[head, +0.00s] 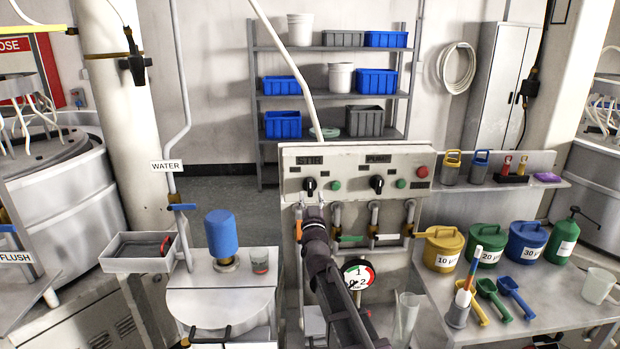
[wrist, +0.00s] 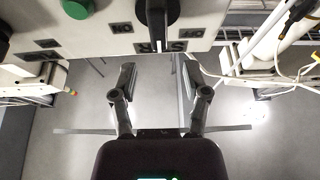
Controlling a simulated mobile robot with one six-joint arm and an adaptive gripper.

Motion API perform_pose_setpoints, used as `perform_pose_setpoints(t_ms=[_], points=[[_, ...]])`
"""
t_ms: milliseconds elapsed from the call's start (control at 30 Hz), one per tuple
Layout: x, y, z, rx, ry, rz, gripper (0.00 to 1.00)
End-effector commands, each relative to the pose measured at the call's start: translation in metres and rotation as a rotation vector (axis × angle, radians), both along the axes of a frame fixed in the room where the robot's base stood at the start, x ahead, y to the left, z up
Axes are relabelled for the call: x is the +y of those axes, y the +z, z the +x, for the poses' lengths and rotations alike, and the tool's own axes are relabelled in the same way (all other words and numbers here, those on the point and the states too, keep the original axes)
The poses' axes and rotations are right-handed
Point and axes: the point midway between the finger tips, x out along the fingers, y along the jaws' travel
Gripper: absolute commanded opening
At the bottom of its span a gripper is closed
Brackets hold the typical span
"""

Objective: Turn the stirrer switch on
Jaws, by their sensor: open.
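The stirrer switch is a black rotary knob (head: 310,184) under the STIR label, at the left of a pale control panel (head: 345,160). In the wrist view the knob (wrist: 157,10) is at the top edge, partly cut off, with inverted labels around it. It appears roughly in line with the panel's vertical; which setting it points to I cannot tell for sure. My gripper (head: 313,208) is just below the knob in the head view. In the wrist view my gripper (wrist: 158,72) has its two fingers spread apart, with nothing between them, short of the knob.
A green button (head: 336,185) sits right of the knob. The PUMP knob (head: 377,183) and a red button (head: 422,172) are farther right. Pipes with coloured valve handles (head: 350,238) run below the panel. A blue-capped vessel (head: 221,234) stands left, lidded pots (head: 442,248) right.

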Motion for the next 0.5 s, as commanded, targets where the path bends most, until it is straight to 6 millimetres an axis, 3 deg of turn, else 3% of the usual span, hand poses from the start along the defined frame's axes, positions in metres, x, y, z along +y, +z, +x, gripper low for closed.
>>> perform_pose_setpoints(t_ms=[200,500], points=[[0.002,0.016,0.034,0.000,-0.001,0.001,0.60],[0.004,0.024,0.056,0.000,0.000,0.000,0.60]])
